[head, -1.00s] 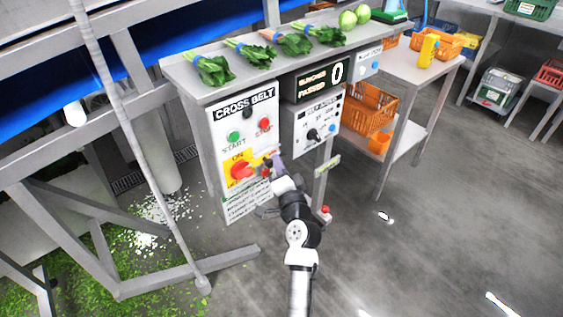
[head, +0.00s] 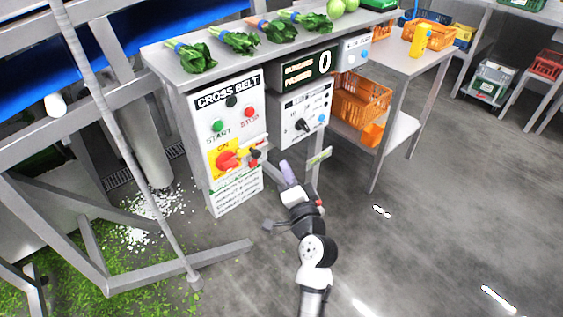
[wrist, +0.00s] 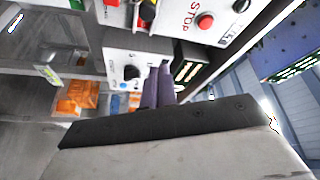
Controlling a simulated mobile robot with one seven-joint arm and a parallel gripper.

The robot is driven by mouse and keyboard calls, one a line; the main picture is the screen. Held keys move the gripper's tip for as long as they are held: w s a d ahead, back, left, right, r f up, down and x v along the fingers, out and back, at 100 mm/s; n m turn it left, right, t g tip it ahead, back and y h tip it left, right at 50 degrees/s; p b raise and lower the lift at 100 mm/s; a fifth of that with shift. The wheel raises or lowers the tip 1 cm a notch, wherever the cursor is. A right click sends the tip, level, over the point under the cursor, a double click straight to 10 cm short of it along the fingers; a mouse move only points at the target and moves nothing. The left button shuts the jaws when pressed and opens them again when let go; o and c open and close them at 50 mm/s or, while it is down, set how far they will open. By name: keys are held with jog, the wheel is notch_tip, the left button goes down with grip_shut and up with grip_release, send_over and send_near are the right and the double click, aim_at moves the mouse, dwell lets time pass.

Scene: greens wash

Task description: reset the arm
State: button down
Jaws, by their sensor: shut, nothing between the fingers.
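My gripper (head: 287,172) is in front of the cross belt panel, low and to the right of its yellow-backed red rotary switch, with clear space between them. Its purple fingers also show in the wrist view (wrist: 157,88), close together with nothing between them. My arm reaches up from the bottom of the head view, bent at the elbow. The cross belt panel (head: 238,108) has a green start button (head: 217,126), a red stop button (head: 250,112) and the red rotary switch (head: 227,159).
A speed panel (head: 306,112) with a black knob hangs right of the cross belt panel. Leafy bunches lie on the shelf (head: 160,52) above. An orange crate (head: 362,100) stands under the side table. A grey post rises beside my gripper. The floor at right is open.

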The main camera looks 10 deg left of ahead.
jog(key=shift+s+d, duration=0.2)
jog(key=shift+s, duration=0.25)
